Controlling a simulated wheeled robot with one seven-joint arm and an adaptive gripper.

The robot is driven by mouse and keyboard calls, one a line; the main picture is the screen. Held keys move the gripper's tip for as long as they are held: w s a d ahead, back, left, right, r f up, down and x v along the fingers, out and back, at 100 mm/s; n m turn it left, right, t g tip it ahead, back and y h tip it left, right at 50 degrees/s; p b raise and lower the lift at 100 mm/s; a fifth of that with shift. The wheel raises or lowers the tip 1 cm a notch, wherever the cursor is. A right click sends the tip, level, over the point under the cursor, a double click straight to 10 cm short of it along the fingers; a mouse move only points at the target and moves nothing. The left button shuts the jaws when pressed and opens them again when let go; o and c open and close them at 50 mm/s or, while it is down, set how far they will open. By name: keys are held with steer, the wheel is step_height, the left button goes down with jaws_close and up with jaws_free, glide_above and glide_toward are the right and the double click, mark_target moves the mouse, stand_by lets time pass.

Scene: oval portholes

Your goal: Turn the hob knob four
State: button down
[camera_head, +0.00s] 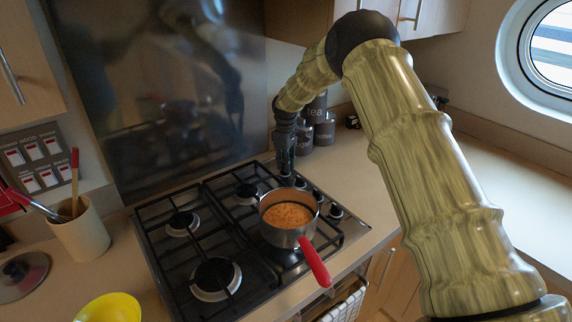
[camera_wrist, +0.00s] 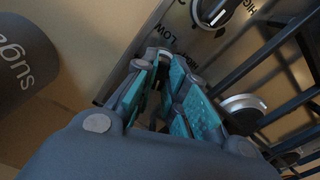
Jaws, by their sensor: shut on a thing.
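The hob (camera_head: 250,235) has a row of dark knobs along its right side. My gripper (camera_head: 285,170) points down at the far end of this row, by the hob's back right corner. In the wrist view, the teal-padded fingers of my gripper (camera_wrist: 162,72) are close together over the hob edge, shut on the far knob, which they hide almost wholly. The neighbouring knob (camera_wrist: 214,10) has a white pointer line and printed LOW and HIGH marks, and stands apart from my fingers. Nearer knobs (camera_head: 336,211) show in the head view.
A pot of orange food (camera_head: 288,222) with a red handle stands on the front right burner, near the knobs. Dark canisters (camera_head: 324,132) stand behind my gripper; the sugar canister (camera_wrist: 22,60) is close in the wrist view. The right worktop (camera_head: 480,165) is mostly clear.

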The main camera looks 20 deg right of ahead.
steer(key=n, duration=0.5)
steer(key=shift+w+a+n, duration=0.15)
steer(key=shift+n, duration=1.95)
steer(key=shift+f, duration=0.1)
steer(key=c, duration=1.5)
jaws_free()
steer(key=shift+a, duration=0.15)
steer(key=shift+o, duration=0.2)
steer(key=shift+d, duration=0.25)
steer(key=shift+r, duration=0.25)
step_height(320, 180, up, 12)
steer(key=shift+f, duration=0.2)
